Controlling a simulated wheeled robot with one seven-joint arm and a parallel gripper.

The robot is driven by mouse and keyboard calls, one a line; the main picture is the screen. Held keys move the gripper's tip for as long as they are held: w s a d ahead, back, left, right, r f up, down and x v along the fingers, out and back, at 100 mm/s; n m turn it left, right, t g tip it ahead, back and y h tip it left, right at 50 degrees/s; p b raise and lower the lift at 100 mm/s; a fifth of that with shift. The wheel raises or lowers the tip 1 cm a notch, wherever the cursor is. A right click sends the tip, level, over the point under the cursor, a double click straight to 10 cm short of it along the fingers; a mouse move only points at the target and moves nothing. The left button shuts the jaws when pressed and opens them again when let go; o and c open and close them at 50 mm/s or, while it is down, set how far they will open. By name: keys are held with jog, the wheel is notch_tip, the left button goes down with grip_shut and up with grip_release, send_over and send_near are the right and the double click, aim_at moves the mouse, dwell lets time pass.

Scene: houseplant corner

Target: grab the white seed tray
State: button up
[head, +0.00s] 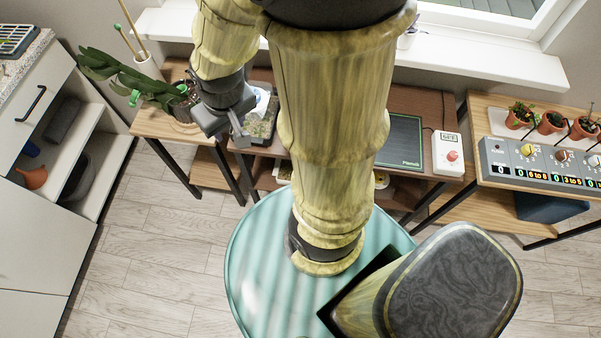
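My gripper (240,133) is over the left part of the brown bench, its dark fingers pointing down. Its finger gap is too small to make out. Just right of the fingers is a pale item with a grey-green speckled surface (262,128) and a white part behind it. It may be the white seed tray, but my gripper and arm cover part of it. I cannot tell whether the fingers touch it. White edges (284,172) also show on the shelf below, mostly hidden by my arm.
A leafy plant in a dark pot (183,104) stands close left of my gripper. A dark green mat (400,141) and a white box with a red knob (448,154) lie right. Terracotta pots (520,116) and a control panel (540,164) occupy the right table. The floor at left is clear.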

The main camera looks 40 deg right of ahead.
notch_tip(320, 180, down, 42)
jog(key=d+n+g+b, duration=0.1)
jog(key=n+g+b, duration=0.1)
jog(key=b, duration=3.5)
jog(key=w+d+f+n+g+h+b, duration=0.2)
jog(key=d+f+n+h, duration=0.3)
jog(key=f, duration=0.5)
jog(key=w+d+f+n+g+h+b, duration=0.1)
jog(key=w+d+f+n+g+h, duration=0.2)
jog(key=d+f+h, duration=0.4)
notch_tip(320, 180, down, 4)
jog(key=d+n+g, duration=0.1)
jog(key=n, duration=0.1)
jog(key=shift+d+r+n+g+b, duration=0.25)
jog(key=shift+n+g+b, duration=0.05)
jog(key=shift+g+b, duration=0.1)
jog(key=shift+b+x, duration=0.4)
jog(key=shift+x, duration=0.45)
jog(key=shift+d+f, duration=0.1)
jog(key=shift+d, duration=0.2)
